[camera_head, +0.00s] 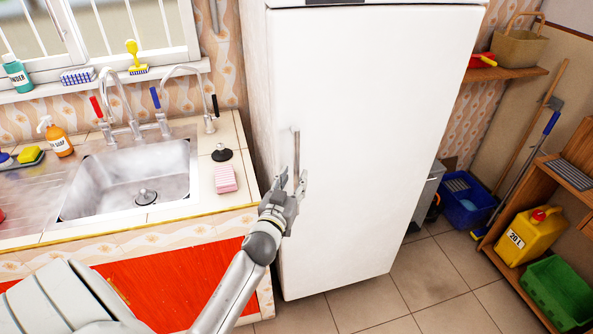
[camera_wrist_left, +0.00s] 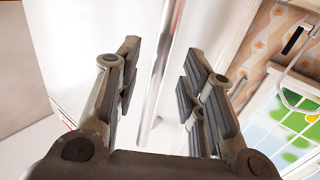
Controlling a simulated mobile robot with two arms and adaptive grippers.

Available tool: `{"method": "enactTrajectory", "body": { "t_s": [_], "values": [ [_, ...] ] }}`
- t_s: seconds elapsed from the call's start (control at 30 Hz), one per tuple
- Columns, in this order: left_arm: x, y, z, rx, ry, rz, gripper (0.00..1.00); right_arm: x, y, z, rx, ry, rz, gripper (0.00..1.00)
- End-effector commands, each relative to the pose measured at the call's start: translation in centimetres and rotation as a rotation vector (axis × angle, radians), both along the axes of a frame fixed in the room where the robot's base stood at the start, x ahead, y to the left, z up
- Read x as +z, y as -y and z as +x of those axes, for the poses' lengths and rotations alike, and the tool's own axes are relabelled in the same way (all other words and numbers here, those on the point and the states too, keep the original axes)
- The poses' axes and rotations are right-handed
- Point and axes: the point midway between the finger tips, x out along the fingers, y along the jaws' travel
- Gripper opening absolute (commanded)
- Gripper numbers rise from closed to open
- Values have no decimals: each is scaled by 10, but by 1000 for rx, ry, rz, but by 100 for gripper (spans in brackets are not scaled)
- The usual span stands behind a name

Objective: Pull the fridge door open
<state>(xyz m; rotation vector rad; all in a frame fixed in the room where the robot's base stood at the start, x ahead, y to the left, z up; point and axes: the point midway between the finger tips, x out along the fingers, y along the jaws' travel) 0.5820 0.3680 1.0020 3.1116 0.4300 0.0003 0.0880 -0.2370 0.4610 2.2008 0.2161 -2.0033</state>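The white fridge door (camera_head: 365,130) stands upright in the middle of the head view and looks closed. Its slim vertical metal handle (camera_head: 296,148) is near the door's left edge; the lower part is partly covered by my gripper. My left gripper (camera_head: 291,181) is at the lower end of the handle. In the left wrist view my left gripper (camera_wrist_left: 163,62) has its fingers spread apart, with the handle (camera_wrist_left: 157,75) showing between them. The fingers do not appear to press on it. My right gripper is in neither view.
A sink (camera_head: 130,182) and counter with a pink sponge (camera_head: 226,179) stand left of the fridge, above a red cabinet (camera_head: 180,285). Right of the fridge are a blue bucket (camera_head: 466,203), a yellow canister (camera_head: 528,235) and a green crate (camera_head: 560,290). The tiled floor (camera_head: 385,310) in front is clear.

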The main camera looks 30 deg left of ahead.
Motion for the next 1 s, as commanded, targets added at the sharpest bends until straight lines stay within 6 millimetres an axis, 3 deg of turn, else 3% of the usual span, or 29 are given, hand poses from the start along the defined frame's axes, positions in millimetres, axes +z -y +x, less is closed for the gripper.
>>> {"method": "enactTrajectory", "body": {
  "t_s": [0.3, 0.63, 0.93, 1.0],
  "values": [
    [0, -8, 29, 0, 0, 0, 37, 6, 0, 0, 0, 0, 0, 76],
    [0, -9, 32, 0, 0, 0, 37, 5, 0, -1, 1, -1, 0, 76],
    [0, -9, 32, 0, -1, 0, 1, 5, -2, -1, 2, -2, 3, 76],
    [0, -9, 32, 0, -1, 0, 0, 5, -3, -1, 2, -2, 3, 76]
  ]
}}
